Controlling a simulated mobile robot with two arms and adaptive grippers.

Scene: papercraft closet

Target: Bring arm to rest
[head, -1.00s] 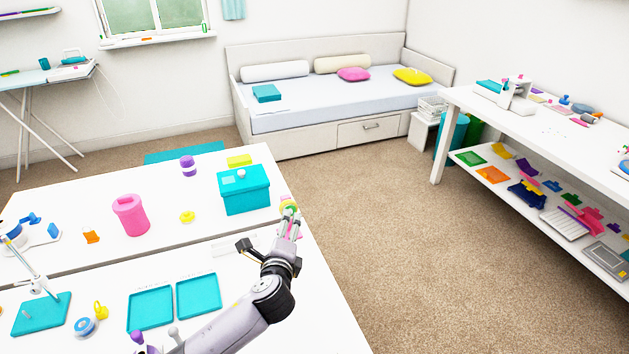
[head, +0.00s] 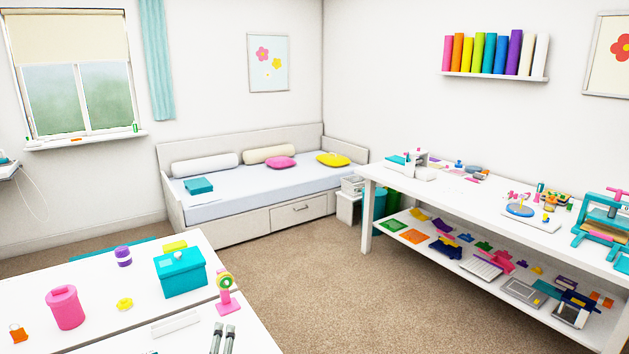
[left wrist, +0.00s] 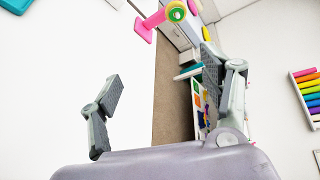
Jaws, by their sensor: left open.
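In the left wrist view my left gripper (left wrist: 163,72) is open. Its two grey fingers with dark ribbed pads stand wide apart, and nothing is between them. The white table (left wrist: 60,80) shows behind the left finger, and brown carpet shows between the fingers. A pink stand with a green and yellow reel (left wrist: 172,14) is beyond the fingertips. The same stand (head: 226,297) is at the table's right end in the head view. My right gripper is in neither view.
A teal box (head: 180,273), a pink canister (head: 65,308) and a purple-and-white jar (head: 123,256) stand on the table. Two grey rod-like shapes (head: 223,340) are at the bottom edge. Carpet (head: 310,285) lies clear between this table and the right workbench (head: 465,205).

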